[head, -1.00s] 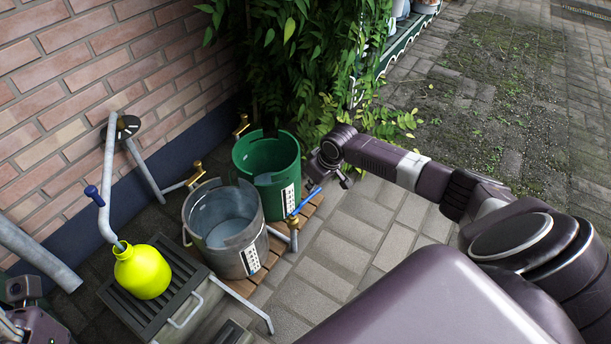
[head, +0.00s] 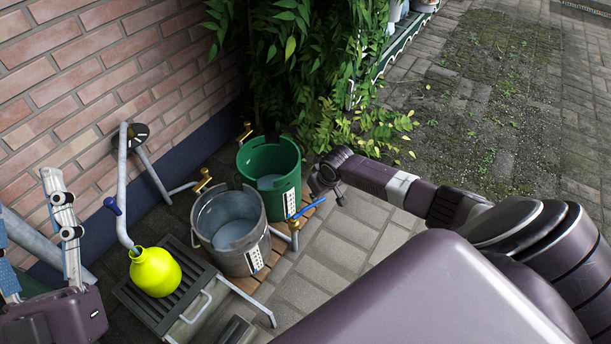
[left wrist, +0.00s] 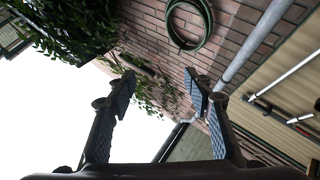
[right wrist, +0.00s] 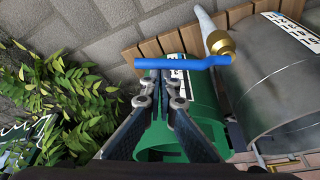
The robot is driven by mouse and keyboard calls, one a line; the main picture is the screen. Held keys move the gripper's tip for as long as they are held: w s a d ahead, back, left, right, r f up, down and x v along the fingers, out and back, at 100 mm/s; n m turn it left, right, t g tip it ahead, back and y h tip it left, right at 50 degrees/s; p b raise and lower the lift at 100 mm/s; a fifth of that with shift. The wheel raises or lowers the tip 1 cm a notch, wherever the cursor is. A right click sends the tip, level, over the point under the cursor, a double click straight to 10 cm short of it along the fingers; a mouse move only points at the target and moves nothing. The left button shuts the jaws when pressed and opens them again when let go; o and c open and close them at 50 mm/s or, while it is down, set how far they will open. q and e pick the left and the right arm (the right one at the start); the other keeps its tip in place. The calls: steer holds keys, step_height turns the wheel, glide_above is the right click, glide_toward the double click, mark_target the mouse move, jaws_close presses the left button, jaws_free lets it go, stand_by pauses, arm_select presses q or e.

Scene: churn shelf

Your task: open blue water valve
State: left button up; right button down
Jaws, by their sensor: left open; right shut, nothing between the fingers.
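The blue valve lever (head: 307,209) is on a brass tap at the right of the grey metal bucket (head: 232,232), near the green bucket (head: 271,167). In the right wrist view the blue lever (right wrist: 183,63) runs roughly level from the brass fitting (right wrist: 219,44). My right gripper (head: 340,196) is shut and empty beside the lever's free end in the head view. In the right wrist view its fingertips (right wrist: 160,78) appear just below the lever; I cannot tell whether they touch. My left gripper (left wrist: 160,82) is open and empty, pointing up at the left of the head view.
A yellow round vessel (head: 155,271) sits on a dark slatted grate (head: 190,290) under a grey pump pipe. A brick wall (head: 90,90) and leafy plant (head: 300,60) stand behind. Paving (head: 345,245) right of the buckets is clear.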

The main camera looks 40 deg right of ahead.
steer(key=shift+s+r+m+p, duration=0.1)
steer(key=shift+s+m+p, duration=0.4)
steer(key=shift+p, duration=0.45)
arm_select(q)
step_height(320, 180, down, 19)
steer(key=w+a+g+y+p, duration=0.2)
steer(key=g+y, duration=0.2)
steer(key=g, duration=0.6)
arm_select(e)
steer(key=shift+s+m+h, duration=0.3)
steer(key=shift+m, duration=0.1)
steer(key=shift+s+a+m+p, duration=0.1)
steer(key=shift+s+m+p, duration=0.4)
steer(key=shift+p, duration=0.4)
arm_select(q)
steer(key=s+a+f+n+g+y+p, duration=0.1)
steer(key=s+a+f+g+p, duration=0.15)
steer(key=s+f+g, duration=0.5)
steer(key=s+a+f+g+y+p, duration=0.15)
steer(key=s+a+f+g, duration=0.25)
steer(key=s, duration=0.6)
step_height(320, 180, down, 16)
steer(key=p, duration=0.4)
steer(key=shift+d, duration=0.3)
arm_select(e)
steer(key=s+a+m+g+h, duration=0.2)
steer(key=s+a+m, duration=0.2)
steer(key=m, duration=0.5)
steer(key=shift+s+a+h, duration=0.4)
steer(key=shift+s, duration=0.9)
